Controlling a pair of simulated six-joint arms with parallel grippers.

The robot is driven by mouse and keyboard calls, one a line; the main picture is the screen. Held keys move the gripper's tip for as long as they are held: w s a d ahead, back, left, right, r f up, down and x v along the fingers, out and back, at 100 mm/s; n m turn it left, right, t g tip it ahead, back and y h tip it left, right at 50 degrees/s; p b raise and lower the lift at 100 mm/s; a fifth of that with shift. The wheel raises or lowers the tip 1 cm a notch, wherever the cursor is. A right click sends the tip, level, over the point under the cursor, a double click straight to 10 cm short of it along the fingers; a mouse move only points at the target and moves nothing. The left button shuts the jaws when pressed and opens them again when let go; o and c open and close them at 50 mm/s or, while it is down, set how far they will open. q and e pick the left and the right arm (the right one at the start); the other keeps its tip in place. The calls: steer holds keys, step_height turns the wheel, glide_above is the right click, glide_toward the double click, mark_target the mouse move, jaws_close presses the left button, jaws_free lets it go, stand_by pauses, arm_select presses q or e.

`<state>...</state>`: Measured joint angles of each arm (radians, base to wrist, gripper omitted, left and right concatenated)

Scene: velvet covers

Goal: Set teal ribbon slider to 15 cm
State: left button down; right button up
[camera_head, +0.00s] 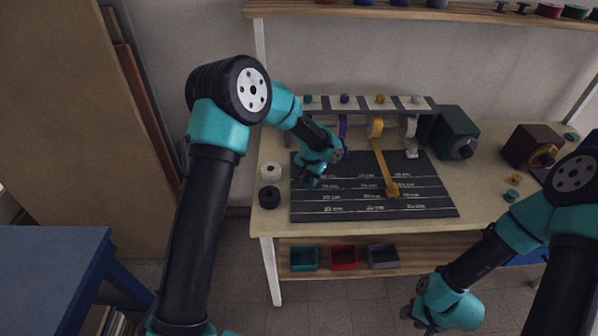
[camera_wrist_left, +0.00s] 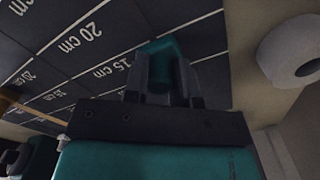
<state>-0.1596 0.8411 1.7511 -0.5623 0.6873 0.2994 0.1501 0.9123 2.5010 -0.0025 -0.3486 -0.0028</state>
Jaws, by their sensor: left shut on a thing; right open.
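The teal ribbon end or slider (camera_wrist_left: 163,47) shows between the fingers of my left gripper (camera_wrist_left: 163,80) in the left wrist view. The gripper is shut on it, over the dark measuring board (camera_head: 330,208) and beside the printed "15 cm" label (camera_wrist_left: 113,69). The "20 cm" label (camera_wrist_left: 80,39) is further left. In the head view, my left gripper (camera_head: 309,181) is low over the board's left part, and the gripper hides the teal ribbon there. My right gripper (camera_head: 420,314) is open and away from the board, at the bottom right.
A yellow ribbon (camera_head: 384,165) hangs onto the board; purple (camera_head: 343,126) and white (camera_head: 411,132) ribbons are short. A white roll (camera_head: 271,172) and black roll (camera_head: 269,197) stand left of the board. A dark green box (camera_head: 455,132) stands right. Small coloured trays (camera_head: 343,257) sit below.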

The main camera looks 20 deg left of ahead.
arm_select(q)
steer(key=c, duration=0.9)
jaws_free()
steer(key=shift+r, duration=0.15)
step_height(320, 180, up, 17)
steer(key=shift+r, duration=0.1)
